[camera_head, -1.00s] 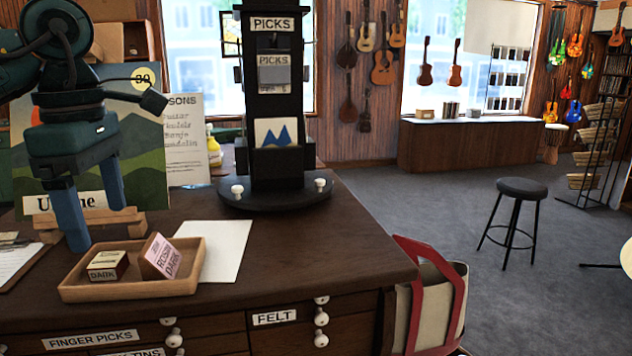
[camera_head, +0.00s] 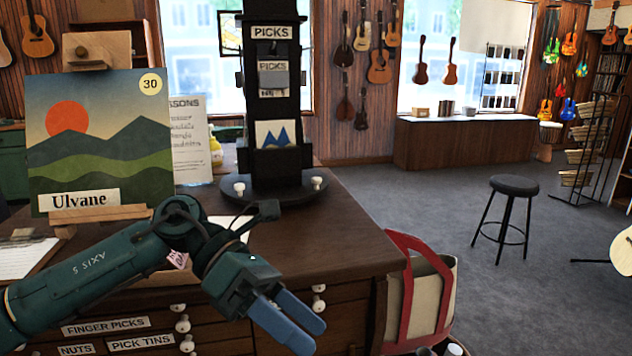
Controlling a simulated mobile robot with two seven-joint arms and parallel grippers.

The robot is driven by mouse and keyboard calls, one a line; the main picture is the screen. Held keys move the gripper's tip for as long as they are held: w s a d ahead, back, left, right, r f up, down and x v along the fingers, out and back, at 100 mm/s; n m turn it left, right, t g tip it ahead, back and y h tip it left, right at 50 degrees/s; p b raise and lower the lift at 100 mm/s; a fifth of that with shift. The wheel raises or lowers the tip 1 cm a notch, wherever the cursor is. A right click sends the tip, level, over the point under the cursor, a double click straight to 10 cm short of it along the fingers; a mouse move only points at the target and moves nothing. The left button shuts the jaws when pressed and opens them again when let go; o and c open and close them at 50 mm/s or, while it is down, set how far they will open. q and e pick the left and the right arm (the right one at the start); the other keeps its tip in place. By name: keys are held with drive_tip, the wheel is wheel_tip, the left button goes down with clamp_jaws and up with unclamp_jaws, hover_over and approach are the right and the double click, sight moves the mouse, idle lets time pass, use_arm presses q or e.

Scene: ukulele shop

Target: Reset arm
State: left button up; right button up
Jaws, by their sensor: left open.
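My left gripper (camera_head: 300,325) has blue fingers and hangs in front of the counter's drawers, pointing down and to the right. Its fingers are apart with nothing seen between them. My dark green left arm comes in from the lower left and crosses the counter's front edge. It hides the wooden tray, and only a small bit of a pink box (camera_head: 178,260) shows past it. My right gripper is out of the picture.
The dark wooden counter (camera_head: 340,225) holds a black picks stand (camera_head: 275,110) and a landscape picture (camera_head: 98,135) on an easel. A red and cream bag (camera_head: 425,290) stands at the counter's right side. A black stool (camera_head: 513,187) stands on open grey floor.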

use_arm(q)
drive_tip(key=d+r+n+t+h+p, duration=0.1)
drive_tip(key=d+n+t+h, duration=0.15)
drive_tip(key=n+h, duration=0.25)
drive_tip(key=d+r+n+t+h, duration=0.1)
drive_tip(key=d+n+h, duration=0.2)
drive_tip(key=n+h, duration=0.2)
drive_tip(key=w+a+f+n+t+y+p, duration=0.1)
drive_tip(key=w+a+f+n+t+y, duration=0.2)
drive_tip(key=n+t, duration=0.7)
drive_tip(key=w+a+f+n+t+y+p, duration=0.1)
drive_tip(key=w+a+f+n+t+y, duration=0.15)
drive_tip(key=f+n+t, duration=0.75)
drive_tip(key=s+a+f+n+g+y, duration=0.3)
drive_tip(key=s+a+f+n+y, duration=0.3)
drive_tip(key=f+n, duration=0.3)
drive_tip(key=s+a+f+n+g+y, duration=0.4)
drive_tip(key=s+a+f+n+y, duration=0.2)
drive_tip(key=f, duration=0.6)
drive_tip(key=s+n+p, duration=0.1)
drive_tip(key=s+n, duration=0.1)
drive_tip(key=n, duration=0.1)
drive_tip(key=shift+a+n, duration=0.15)
drive_tip(key=shift+n, duration=0.25)
drive_tip(key=shift+y, duration=0.25)
